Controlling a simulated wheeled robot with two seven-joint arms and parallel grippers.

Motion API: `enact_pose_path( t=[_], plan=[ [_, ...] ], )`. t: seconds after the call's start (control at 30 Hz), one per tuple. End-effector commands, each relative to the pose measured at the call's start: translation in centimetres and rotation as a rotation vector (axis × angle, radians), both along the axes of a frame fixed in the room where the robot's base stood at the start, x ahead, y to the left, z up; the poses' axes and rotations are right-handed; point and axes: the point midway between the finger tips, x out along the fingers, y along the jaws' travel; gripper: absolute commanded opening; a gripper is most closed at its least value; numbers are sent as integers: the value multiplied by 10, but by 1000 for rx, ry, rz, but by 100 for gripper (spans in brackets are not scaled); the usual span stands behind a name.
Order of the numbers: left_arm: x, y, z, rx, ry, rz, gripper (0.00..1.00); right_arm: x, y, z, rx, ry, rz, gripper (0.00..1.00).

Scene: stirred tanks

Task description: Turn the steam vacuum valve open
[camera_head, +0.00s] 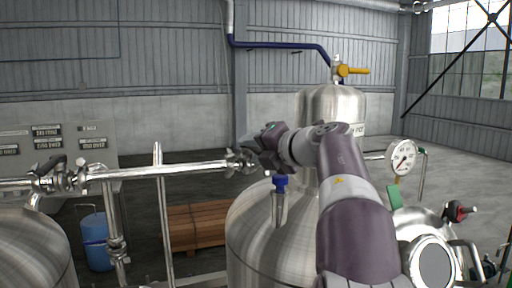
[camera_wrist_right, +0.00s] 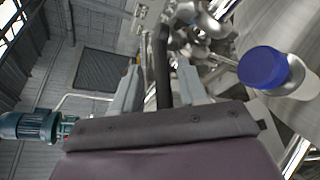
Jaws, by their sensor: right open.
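My right gripper (camera_head: 250,153) is at the right end of the horizontal steel pipe, above the middle tank. In the right wrist view its two grey fingers (camera_wrist_right: 157,84) are open. A dark bar-shaped handle (camera_wrist_right: 161,62), which looks like a valve lever, stands between them with gaps at the sides. I cannot tell whether a finger touches it. The valve body (camera_head: 234,161) at the pipe end is partly hidden by my gripper in the head view. No label shows which valve is the steam vacuum one. My left gripper is not in view.
A blue-capped fitting (camera_head: 281,184) stands on the middle tank (camera_head: 256,238), close to my right wrist. Another dark-handled valve (camera_head: 60,176) sits left on the pipe (camera_head: 165,170). A yellow-handled valve (camera_head: 351,71), a gauge (camera_head: 403,158) and a red-handled valve (camera_head: 459,211) are to the right.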

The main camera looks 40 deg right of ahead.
Motion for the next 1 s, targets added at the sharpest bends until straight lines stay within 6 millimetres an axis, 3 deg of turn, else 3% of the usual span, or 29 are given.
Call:
enact_pose_path(
  t=[0.1, 0.23, 0.63, 1.0],
  plan=[
    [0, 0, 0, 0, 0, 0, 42, 0, 0, -1, 1, 0, 0, 42],
    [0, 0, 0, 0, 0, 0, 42, 0, 0, -1, 1, 0, 0, 0],
    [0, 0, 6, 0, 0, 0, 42, -1, -5, 1, 2, 1, 47, 0],
    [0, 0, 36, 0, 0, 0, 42, -3, -17, 4, 4, 3, 288, 0]
  ],
)
